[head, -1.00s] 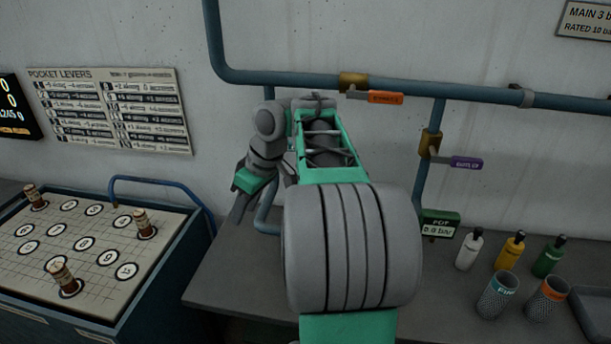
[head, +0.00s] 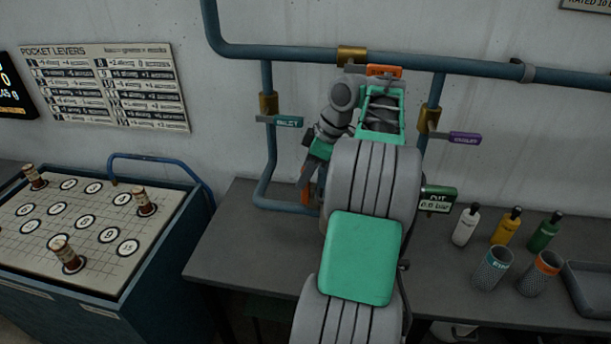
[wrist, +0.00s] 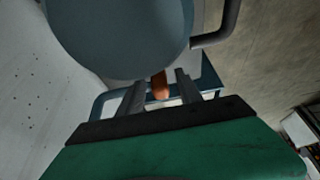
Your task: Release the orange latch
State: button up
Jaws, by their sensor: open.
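Blue pipes carry a teal lever (head: 288,121), a purple lever (head: 464,139) and an orange lever (head: 384,71). A peg board cart (head: 115,230) stands left.

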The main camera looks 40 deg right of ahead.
grip_shut()
dwell(0.3)
dwell(1.1)
